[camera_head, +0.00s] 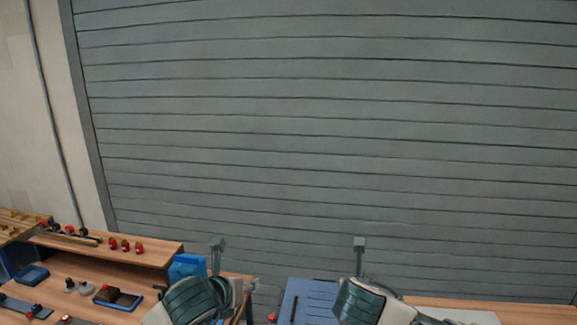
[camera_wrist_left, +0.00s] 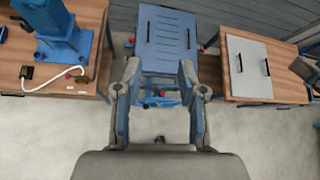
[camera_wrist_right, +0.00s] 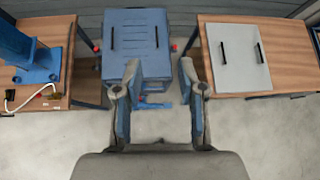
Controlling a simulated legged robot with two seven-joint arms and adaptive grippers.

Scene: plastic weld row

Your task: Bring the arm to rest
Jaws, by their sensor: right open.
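My left gripper (camera_wrist_left: 159,68) is open, its two fingers wide apart in the left wrist view with nothing between them. My right gripper (camera_wrist_right: 159,68) is open and empty in the same way in the right wrist view. Both point towards a blue-topped stand (camera_wrist_left: 165,14), which lies beyond the fingers and also shows in the right wrist view (camera_wrist_right: 135,18). In the head view my two arms show only at the bottom edge, left and right of centre, and the fingertips are hard to make out there.
A wooden bench (camera_wrist_left: 88,20) on the left carries a blue machine (camera_wrist_left: 60,45) with a white cable. A wooden bench (camera_wrist_right: 295,45) on the right carries a grey plate (camera_wrist_right: 225,70) with two black bars. Grey slatted shutter (camera_head: 330,120) fills the back. Bare floor lies below the grippers.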

